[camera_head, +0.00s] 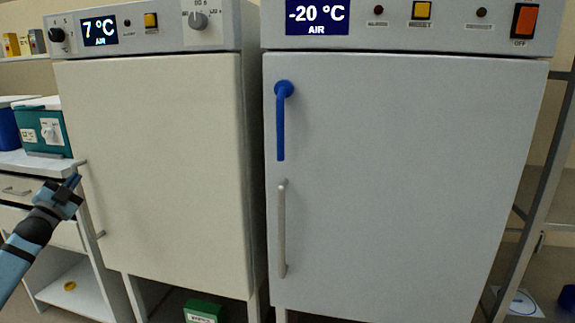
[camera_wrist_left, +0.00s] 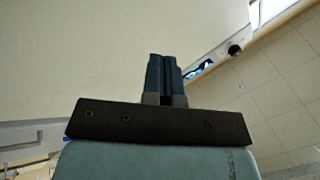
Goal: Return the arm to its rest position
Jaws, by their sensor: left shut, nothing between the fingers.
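My left arm comes in from the left in the head view, with its gripper (camera_head: 72,181) raised in front of the left edge of the cream cabinet. The left wrist view shows the two dark blue fingers (camera_wrist_left: 164,76) shut together with nothing between them. They point toward a pale flat surface. My right gripper is in neither view.
A cream cabinet (camera_head: 160,160) reading 7 °C stands at left. A grey-white cabinet (camera_head: 410,190) reading -20 °C stands at right, door closed, with a blue lever (camera_head: 281,125) and a grey handle (camera_head: 282,230). A teal box (camera_head: 55,133) sits on the left bench.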

